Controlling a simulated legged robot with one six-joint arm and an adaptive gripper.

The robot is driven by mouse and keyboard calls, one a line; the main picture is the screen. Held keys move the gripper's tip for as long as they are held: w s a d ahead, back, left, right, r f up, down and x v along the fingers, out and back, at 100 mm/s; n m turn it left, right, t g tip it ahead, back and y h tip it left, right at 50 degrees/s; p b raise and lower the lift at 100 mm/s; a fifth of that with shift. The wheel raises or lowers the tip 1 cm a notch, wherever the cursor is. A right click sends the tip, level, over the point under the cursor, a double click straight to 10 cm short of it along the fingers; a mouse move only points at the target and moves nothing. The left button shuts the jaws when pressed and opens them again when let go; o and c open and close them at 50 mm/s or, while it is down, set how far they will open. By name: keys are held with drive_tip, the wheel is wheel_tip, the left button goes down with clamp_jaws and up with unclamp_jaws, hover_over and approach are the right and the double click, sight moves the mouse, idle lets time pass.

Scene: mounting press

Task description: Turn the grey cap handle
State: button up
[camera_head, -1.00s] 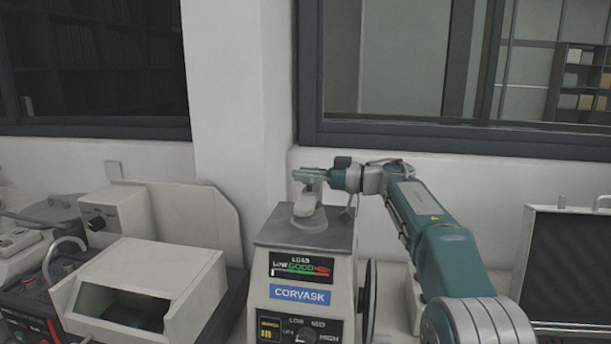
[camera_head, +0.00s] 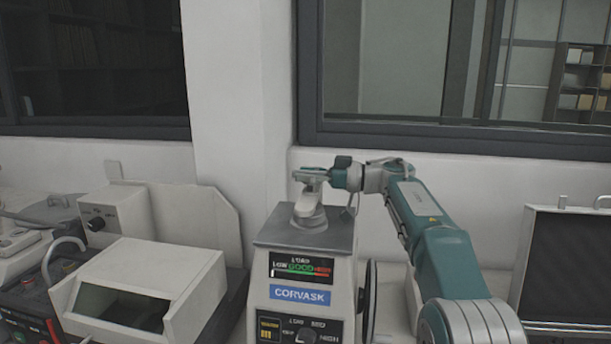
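The grey cap handle (camera_head: 308,206) stands on a round grey base (camera_head: 308,222) on top of the CORVASK mounting press (camera_head: 262,308). My gripper (camera_head: 308,177) is at the upper end of the handle, reaching in from the right, and looks in contact with it. The fingers are small in this view and overlap the handle's top, so I cannot tell whether they are closed on it. The press front shows a load scale (camera_head: 301,266), a blue label and a dark panel with a knob (camera_head: 304,333).
A beige box with a dark opening (camera_head: 150,272) and a knobbed unit (camera_head: 115,215) stand left of the press. A dark wheel (camera_head: 370,300) is on the press's right side. An open case (camera_head: 565,265) stands at the far right. The wall is close behind.

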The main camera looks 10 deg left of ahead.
drive_tip(key=d, duration=1.2)
